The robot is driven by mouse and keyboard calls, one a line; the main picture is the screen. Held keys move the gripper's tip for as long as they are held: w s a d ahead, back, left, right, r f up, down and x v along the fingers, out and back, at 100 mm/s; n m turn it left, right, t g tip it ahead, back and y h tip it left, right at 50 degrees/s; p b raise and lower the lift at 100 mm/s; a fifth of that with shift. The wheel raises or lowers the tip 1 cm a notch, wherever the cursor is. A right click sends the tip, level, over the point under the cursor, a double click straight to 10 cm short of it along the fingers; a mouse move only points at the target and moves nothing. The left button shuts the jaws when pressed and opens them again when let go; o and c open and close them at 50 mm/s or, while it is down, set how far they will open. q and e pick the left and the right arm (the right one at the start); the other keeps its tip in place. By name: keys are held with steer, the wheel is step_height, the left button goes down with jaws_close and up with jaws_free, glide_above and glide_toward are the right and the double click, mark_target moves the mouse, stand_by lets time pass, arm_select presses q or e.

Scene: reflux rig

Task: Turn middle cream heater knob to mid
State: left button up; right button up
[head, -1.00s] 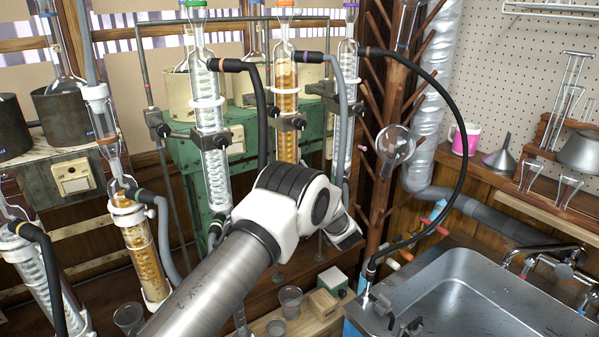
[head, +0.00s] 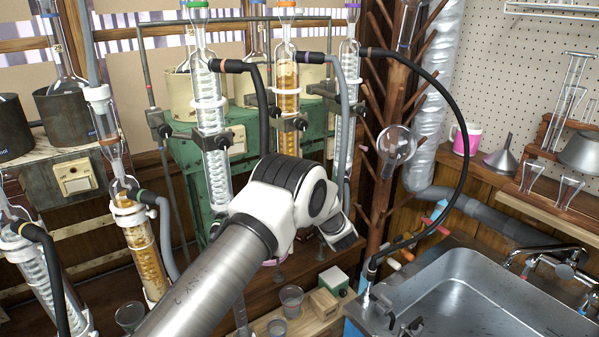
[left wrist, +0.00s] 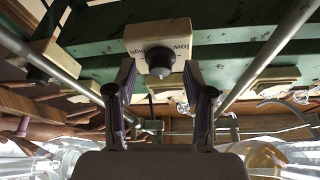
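A cream heater box (left wrist: 143,33) with a dark, round knob (left wrist: 159,61) is at the upper middle of the left wrist view, on a green metal rail. The words "low" and "high" appear upside down on either side of the knob. My left gripper (left wrist: 158,76) is open and empty, with one finger on each side of the knob in the picture. The knob shows in the gap between the fingertips; I cannot tell whether they touch it. I cannot make out its setting. In the head view my left arm covers this area, and the fingers are hidden. My right gripper is not in view.
Other cream boxes flank it in the left wrist view (left wrist: 279,78). In the head view, glass condensers (head: 287,88) with hoses stand along the green rig (head: 185,155). Glass beakers (head: 291,300) stand below, and a steel sink (head: 470,290) is at the right.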

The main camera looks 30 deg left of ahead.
arm_select(q)
steer(key=v, duration=1.2)
